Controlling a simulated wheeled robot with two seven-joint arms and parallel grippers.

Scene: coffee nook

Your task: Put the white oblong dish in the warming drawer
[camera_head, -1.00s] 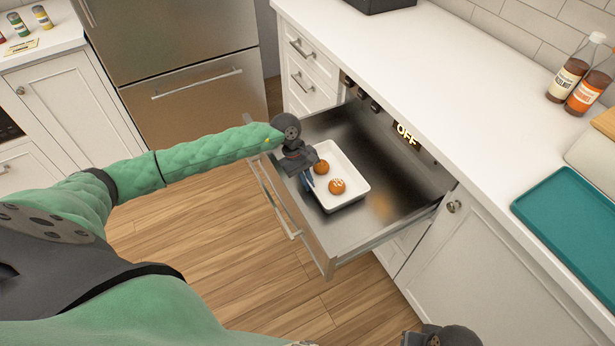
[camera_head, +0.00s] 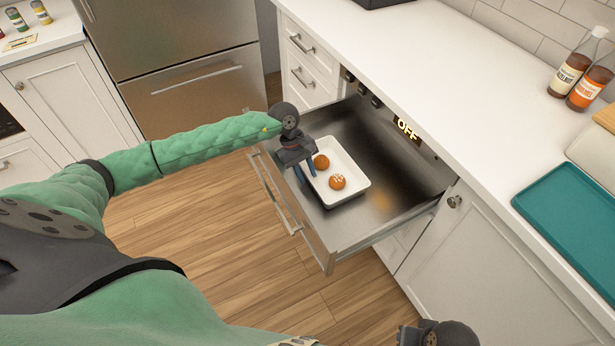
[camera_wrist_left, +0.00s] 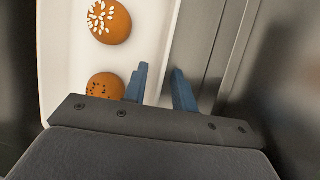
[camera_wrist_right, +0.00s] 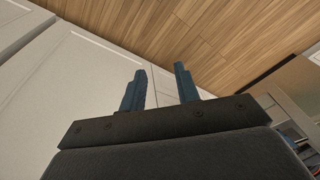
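The white oblong dish (camera_head: 345,163), holding two round buns (camera_head: 337,182), is inside the pulled-out warming drawer (camera_head: 392,190), near its front left. It looks level and seems to rest on the drawer floor. My left gripper (camera_head: 306,171) is open at the dish's left edge. In the left wrist view its fingers (camera_wrist_left: 160,85) are apart, one over the inside of the dish (camera_wrist_left: 140,40) and one beyond its rim. My right gripper (camera_wrist_right: 160,82) is open and empty, low in front of the cabinets; its fingers are hidden in the head view.
The drawer's front handle (camera_head: 278,205) faces the open wood floor. The white counter (camera_head: 440,60) above carries a teal tray (camera_head: 575,225) and two syrup bottles (camera_head: 585,80). A display reading OFF (camera_head: 407,131) is behind the drawer. A steel fridge (camera_head: 180,50) stands left.

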